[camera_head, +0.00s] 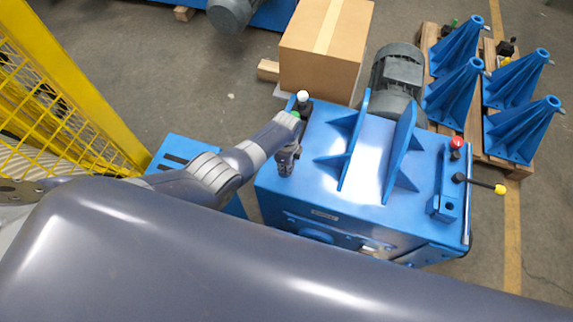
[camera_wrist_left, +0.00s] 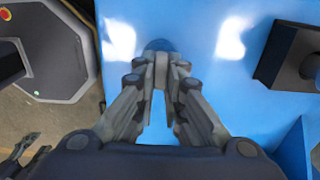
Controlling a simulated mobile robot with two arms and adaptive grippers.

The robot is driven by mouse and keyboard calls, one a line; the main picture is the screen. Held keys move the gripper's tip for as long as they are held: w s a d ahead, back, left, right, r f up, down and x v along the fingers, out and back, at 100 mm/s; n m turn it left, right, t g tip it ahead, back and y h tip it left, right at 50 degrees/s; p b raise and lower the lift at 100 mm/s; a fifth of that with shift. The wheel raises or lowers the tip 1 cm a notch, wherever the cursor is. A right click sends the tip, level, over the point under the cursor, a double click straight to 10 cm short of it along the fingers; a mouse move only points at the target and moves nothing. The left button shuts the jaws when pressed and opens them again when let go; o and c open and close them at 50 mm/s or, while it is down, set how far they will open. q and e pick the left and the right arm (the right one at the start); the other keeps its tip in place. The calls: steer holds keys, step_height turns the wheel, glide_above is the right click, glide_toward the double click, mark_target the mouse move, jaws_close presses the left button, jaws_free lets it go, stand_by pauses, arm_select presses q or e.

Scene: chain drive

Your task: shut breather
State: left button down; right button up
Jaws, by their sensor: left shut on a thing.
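The blue gearbox housing (camera_head: 285,200) stands in the middle of the head view. My left gripper (camera_head: 288,160) is over its top near the left edge, pointing down. In the left wrist view, its fingertips (camera_wrist_left: 160,62) are closed together at a small rounded dark blue piece (camera_wrist_left: 160,45) on the blue surface. The fingers hide most of that piece, and I cannot tell whether it is the breather or how far it is shut. In the left wrist view, a small dark pronged shape (camera_wrist_left: 25,148) at lower left may be my right gripper; its jaws are unclear.
A white-tipped black fitting (camera_head: 302,97), a red knob (camera_head: 457,142) and a yellow-tipped lever (camera_head: 499,189) are on the housing. Two blue ribs (camera_head: 400,150) rise from its top. A grey motor (camera_head: 396,72), a carton (camera_head: 325,50) and several blue stands (camera_head: 520,125) are around it.

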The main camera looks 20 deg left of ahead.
arm_select(q)
steer(key=shift+w+r, duration=0.1)
steer(key=shift+w, duration=0.05)
stand_by(0.3)
steer(key=c, duration=1.8)
jaws_free()
steer(key=shift+o, duration=0.6)
step_height(320, 180, up, 12)
